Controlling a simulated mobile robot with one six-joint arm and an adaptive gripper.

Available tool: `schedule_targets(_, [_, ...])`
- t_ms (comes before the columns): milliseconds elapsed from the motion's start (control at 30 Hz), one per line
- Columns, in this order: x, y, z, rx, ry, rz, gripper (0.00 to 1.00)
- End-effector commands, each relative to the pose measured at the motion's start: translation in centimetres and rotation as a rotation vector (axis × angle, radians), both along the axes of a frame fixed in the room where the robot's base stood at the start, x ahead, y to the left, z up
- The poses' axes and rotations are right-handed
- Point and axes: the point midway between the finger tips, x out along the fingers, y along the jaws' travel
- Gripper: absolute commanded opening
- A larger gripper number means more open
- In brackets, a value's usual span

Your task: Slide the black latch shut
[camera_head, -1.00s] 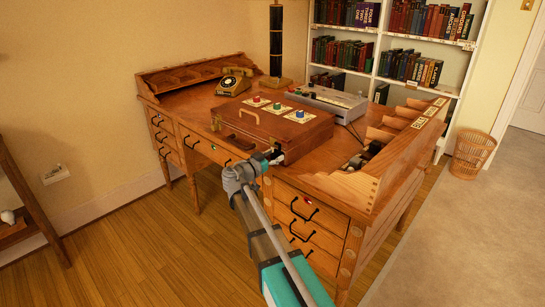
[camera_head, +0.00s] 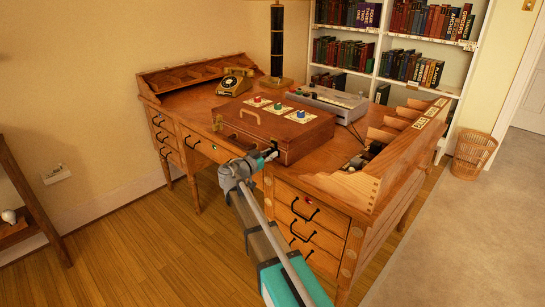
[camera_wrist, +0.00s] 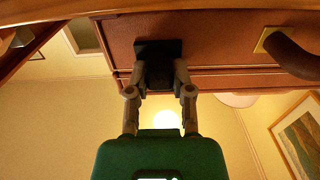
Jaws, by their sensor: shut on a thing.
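The black latch (camera_wrist: 158,48) shows in the wrist view as a dark square plate with a block on the front of the reddish-brown case (camera_wrist: 215,45). The case (camera_head: 300,134) lies on the desk in the head view. My gripper (camera_wrist: 160,76) has its two fingers on either side of the latch's block, shut on it. In the head view my gripper (camera_head: 270,156) is at the case's front, near its right end. The latch is too small there to make out how far it has slid.
The case's handle (camera_wrist: 290,52) is to the right of my fingers in the wrist view. Red, green and blue knobs on cards (camera_head: 279,107) sit on the case. A grey device (camera_head: 325,100), a telephone (camera_head: 234,81) and a lamp (camera_head: 276,45) stand behind. Open floor (camera_head: 120,255) lies in front.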

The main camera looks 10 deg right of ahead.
Motion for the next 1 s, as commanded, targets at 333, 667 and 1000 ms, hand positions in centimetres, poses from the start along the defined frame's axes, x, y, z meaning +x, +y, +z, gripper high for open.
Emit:
schedule_targets(333, [0.41,0.27,0.02,-0.001,-0.001,0.002,0.33])
schedule_targets(667, [0.36,0.22,0.01,-0.001,-0.001,0.001,0.66])
schedule_targets(1000, [0.11,0.46,0.01,0.000,0.000,0.000,0.66])
